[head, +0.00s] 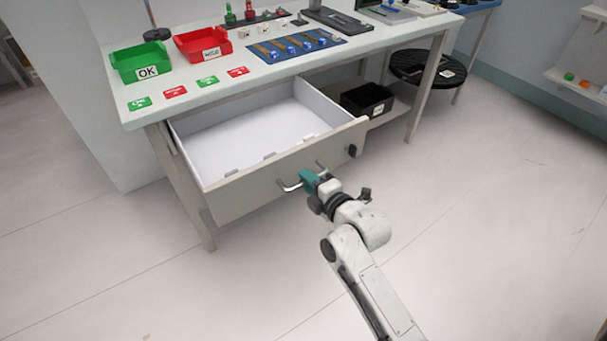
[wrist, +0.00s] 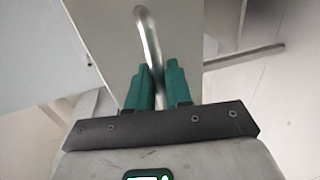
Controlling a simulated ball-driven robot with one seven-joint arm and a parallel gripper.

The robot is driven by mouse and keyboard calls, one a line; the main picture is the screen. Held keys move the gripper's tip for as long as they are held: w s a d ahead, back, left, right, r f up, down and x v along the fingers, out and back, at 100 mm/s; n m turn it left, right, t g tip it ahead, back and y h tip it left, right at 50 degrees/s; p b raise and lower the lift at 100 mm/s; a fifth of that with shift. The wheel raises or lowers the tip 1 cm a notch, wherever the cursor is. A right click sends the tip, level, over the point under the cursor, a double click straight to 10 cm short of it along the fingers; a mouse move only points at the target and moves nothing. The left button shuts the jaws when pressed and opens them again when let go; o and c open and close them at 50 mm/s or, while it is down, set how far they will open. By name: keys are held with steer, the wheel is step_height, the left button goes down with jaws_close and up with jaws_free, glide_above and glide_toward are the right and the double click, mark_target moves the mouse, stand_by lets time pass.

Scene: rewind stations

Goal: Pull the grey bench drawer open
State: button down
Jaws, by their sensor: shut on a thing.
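The grey bench drawer (head: 240,193) stands pulled well out from under the bench, with its white inside showing and empty apart from a few small tabs on its floor. Its metal bar handle (head: 291,187) runs across the front panel. My gripper (head: 309,178) is at the handle, its green fingers closed around the bar. In the wrist view the handle (wrist: 147,30) passes between the two green fingers (wrist: 158,88), and the drawer front (wrist: 105,40) is just behind it. The fingers hide part of the handle.
The bench top (head: 150,78) carries a green bin (head: 141,63), a red bin (head: 203,44), label cards and a blue tray (head: 296,47). A black box (head: 367,100) is on the shelf below. A round black stool (head: 428,70) stands to the right. The floor before the drawer is clear.

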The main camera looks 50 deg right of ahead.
stand_by(0.3)
steer(key=c, duration=1.2)
jaws_free()
steer(key=shift+s, duration=0.1)
steer(key=v, duration=1)
steer(key=shift+s+p, duration=0.3)
steer(key=shift+p, duration=0.1)
steer(key=shift+a, duration=0.15)
